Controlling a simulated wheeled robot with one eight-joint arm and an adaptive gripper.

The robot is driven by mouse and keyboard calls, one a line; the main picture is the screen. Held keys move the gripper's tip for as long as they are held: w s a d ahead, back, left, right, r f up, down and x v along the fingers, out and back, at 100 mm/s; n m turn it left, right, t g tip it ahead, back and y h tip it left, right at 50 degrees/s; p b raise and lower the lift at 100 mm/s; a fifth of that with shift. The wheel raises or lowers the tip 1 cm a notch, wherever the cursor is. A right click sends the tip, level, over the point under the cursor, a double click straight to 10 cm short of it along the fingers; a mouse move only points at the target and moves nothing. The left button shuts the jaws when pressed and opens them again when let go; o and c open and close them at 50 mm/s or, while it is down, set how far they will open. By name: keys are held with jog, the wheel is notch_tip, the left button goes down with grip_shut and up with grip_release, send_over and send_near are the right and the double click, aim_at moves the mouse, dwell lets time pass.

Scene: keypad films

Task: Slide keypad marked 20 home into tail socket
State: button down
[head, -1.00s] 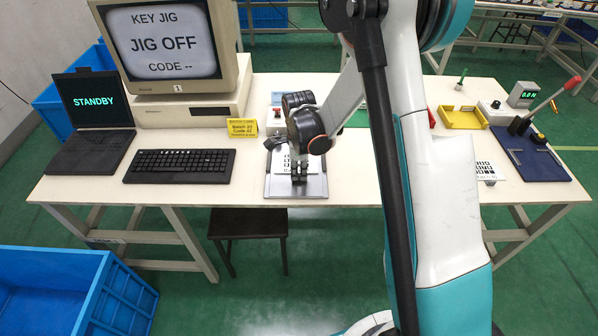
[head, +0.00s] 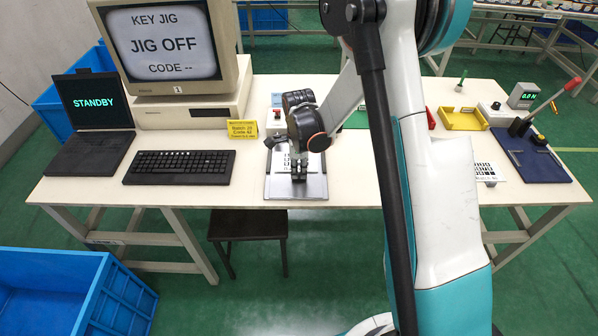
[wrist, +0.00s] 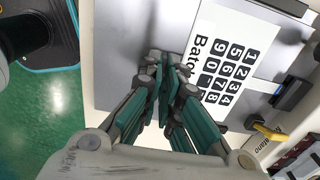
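A white keypad film (wrist: 225,65) with black number keys and the partly hidden word "Batch" lies on a grey metal plate (wrist: 135,40) in the wrist view. In the head view the film (head: 281,163) lies on the same plate (head: 312,187) on the table, partly covered by my gripper. My gripper (wrist: 168,62) has its fingertips together at the lettered end of the film. I see no film between them, and cannot tell whether they touch it. The number 20 on the film is not readable.
A yellow card (head: 242,129) stands behind the plate. Another keypad sheet (head: 487,173) and a blue press base (head: 535,160) are at right.

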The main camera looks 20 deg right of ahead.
jog(key=shift+w+d, duration=0.2)
jog(key=shift+w, duration=0.45)
jog(key=c, duration=1.7)
grip_release()
jog(key=shift+r, duration=0.1)
notch_tip(320, 180, up, 12)
jog(key=shift+f, duration=0.1)
